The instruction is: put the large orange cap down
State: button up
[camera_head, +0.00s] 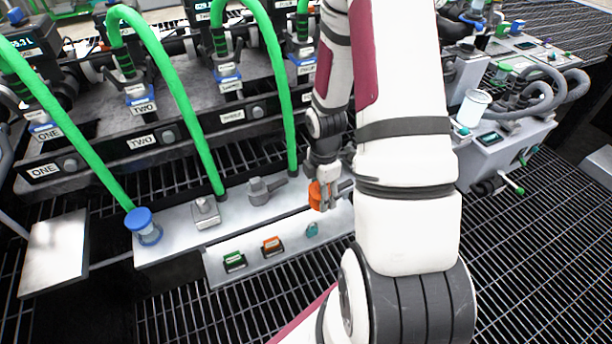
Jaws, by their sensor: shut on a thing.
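The large orange cap (316,196) is between the fingers of my gripper (327,190). It is at the right part of the metal bench, beside my upper arm link. My gripper points down and is shut on the cap. The cap is low over the bench surface; I cannot tell whether it touches it. My arm hides the bench to the right of the cap.
The metal bench (180,240) carries a blue-capped fitting (144,226), a grey square fitting (205,212) and a grey valve handle (267,189). A green block (234,261), an orange block (272,246) and a teal piece (312,229) lie on the front ledge. Green hoses (180,95) rise behind.

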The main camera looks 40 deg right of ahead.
aim_at(307, 182)
jog(key=w, duration=0.2)
jog(key=w+d+b, duration=0.1)
jog(key=w, duration=0.2)
jog(key=w+d, duration=0.1)
jog(key=w, duration=0.2)
jog(key=shift+d+f+b, duration=0.1)
jog(key=shift+b, duration=0.25)
jog(key=shift+w+d+f, duration=0.1)
jog(key=shift+w+f, duration=0.05)
jog(key=shift+w, duration=0.1)
jog(key=shift+f+b, duration=0.1)
jog(key=shift+b, duration=0.35)
jog(key=shift+s, duration=0.1)
jog(key=shift+f, duration=0.1)
jog(key=o, duration=1.3)
